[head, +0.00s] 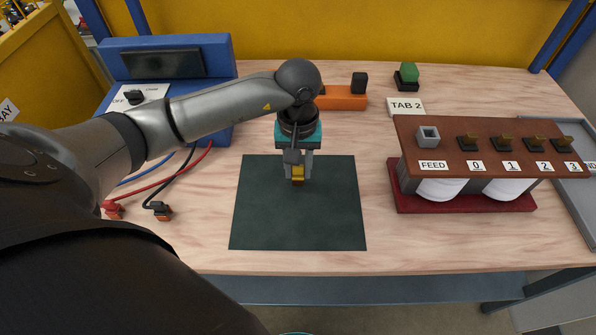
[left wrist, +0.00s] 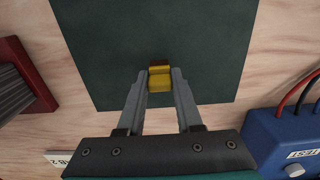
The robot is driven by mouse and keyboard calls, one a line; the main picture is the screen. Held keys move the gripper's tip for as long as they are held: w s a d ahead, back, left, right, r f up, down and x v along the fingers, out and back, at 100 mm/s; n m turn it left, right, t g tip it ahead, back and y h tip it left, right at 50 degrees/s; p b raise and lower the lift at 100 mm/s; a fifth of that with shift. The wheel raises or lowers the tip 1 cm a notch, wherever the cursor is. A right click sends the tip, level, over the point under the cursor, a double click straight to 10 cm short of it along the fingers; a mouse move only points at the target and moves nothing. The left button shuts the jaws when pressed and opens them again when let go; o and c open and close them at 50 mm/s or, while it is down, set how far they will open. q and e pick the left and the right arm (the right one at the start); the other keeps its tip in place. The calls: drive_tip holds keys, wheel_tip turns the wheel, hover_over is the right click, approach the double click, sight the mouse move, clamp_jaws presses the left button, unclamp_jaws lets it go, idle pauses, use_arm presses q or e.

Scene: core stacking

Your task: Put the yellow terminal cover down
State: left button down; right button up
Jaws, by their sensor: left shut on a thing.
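The yellow terminal cover (head: 297,175) is a small yellow piece held between the fingers of my left gripper (head: 298,170). In the left wrist view the cover (left wrist: 160,78) sits between the two grey fingertips (left wrist: 160,85). Both are over the dark green mat (head: 300,220), near its upper middle in the head view. I cannot tell whether the cover touches the mat. My right gripper is not in view.
A brown rack (head: 485,140) labelled FEED, 0, 1, 2, 3 stands to the right on a red base (head: 465,203). A blue box with a dark screen (head: 163,65) and cable clips (head: 158,211) are at left. An orange block (head: 342,102) and a green-topped piece (head: 408,73) are behind. The mat's front is clear.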

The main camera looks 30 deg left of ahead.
use_arm(q)
drive_tip(key=shift+f, duration=0.7)
drive_tip(key=shift+f, duration=0.1)
drive_tip(key=c, duration=1)
unclamp_jaws()
drive_tip(key=shift+f, duration=0.1)
drive_tip(key=shift+c, duration=0.2)
drive_tip(key=o, duration=0.5)
drive_tip(key=shift+c, duration=0.2)
drive_tip(key=shift+r, duration=0.2)
